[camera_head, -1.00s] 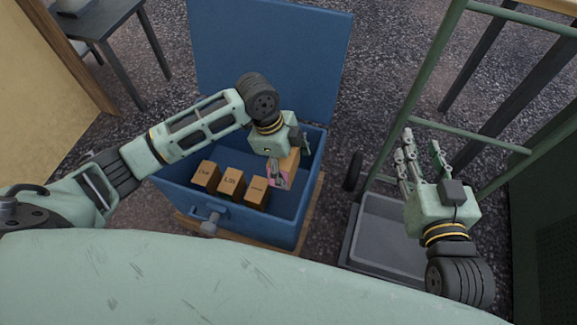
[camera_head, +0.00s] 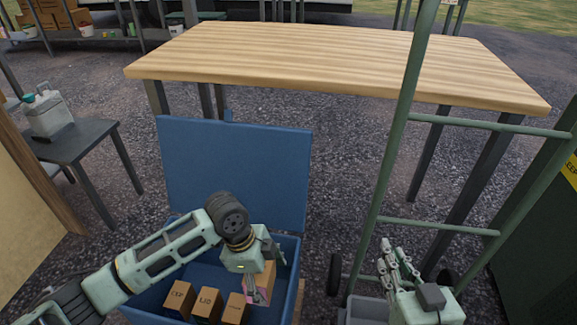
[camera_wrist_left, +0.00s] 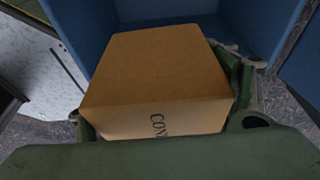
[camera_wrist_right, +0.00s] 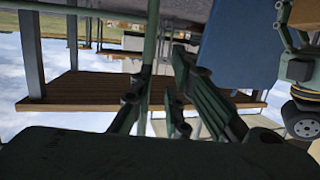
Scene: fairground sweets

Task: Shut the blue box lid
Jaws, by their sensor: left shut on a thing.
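The blue box (camera_head: 291,270) stands on the ground at the bottom of the head view, its front cut off there. Its blue lid (camera_head: 235,170) stands open and upright at the back; a blue panel, likely the lid, shows in the right wrist view (camera_wrist_right: 238,45). My left gripper (camera_head: 256,290) reaches down into the box, shut on a brown carton (camera_wrist_left: 155,75) with black lettering. Three small cartons (camera_head: 207,304) stand in a row beside it in the box. My right gripper (camera_head: 402,264) is open and empty, right of the box by the green trolley.
A long wooden table (camera_head: 330,62) stands behind the lid. The green trolley frame (camera_head: 393,150) rises right of the box, with a grey tray (camera_head: 366,310) low down. A small dark table (camera_head: 75,143) with a pale canister (camera_head: 46,112) stands left.

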